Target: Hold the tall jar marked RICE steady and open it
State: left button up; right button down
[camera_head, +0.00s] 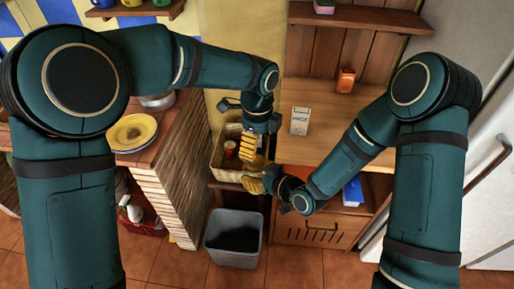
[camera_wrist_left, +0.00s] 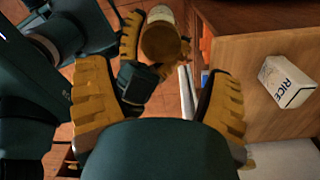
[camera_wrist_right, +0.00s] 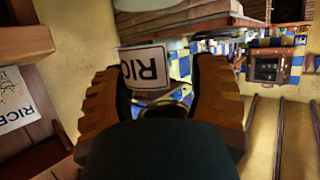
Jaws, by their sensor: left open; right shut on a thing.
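The RICE jar (camera_wrist_right: 145,68) shows its white label, with RIC readable, between the fingers of my right gripper (camera_wrist_right: 163,105) in the right wrist view. My right gripper (camera_head: 258,180) is shut on it; the jar is hard to make out in the head view. In the left wrist view the jar (camera_wrist_left: 161,40) shows a brown round end, with a yellow finger of the right gripper beside it. My left gripper (camera_wrist_left: 160,105) is open, and its fingers are apart from the jar. In the head view the left gripper (camera_head: 248,148) is just above the right one.
A white box marked RICE (camera_head: 299,121) stands on the wooden counter (camera_head: 325,100). A basket (camera_head: 220,165) with a red can (camera_head: 230,150) is beside the grippers. A grey bin (camera_head: 234,258) stands on the floor below. A yellow plate (camera_head: 132,133) lies on the brick counter at left.

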aim_at(257, 161)
pick_arm(q)
jog(key=shift+r+m, duration=0.35)
jog(key=shift+m, duration=0.05)
jog(key=shift+f, duration=3.85)
jog(key=shift+c, duration=0.2)
jog(key=c, duration=1.2)
jog(key=shift+n, duration=1.7)
jog(key=shift+a, duration=0.1)
jog(key=o, duration=1.2)
jog(key=shift+o, duration=0.2)
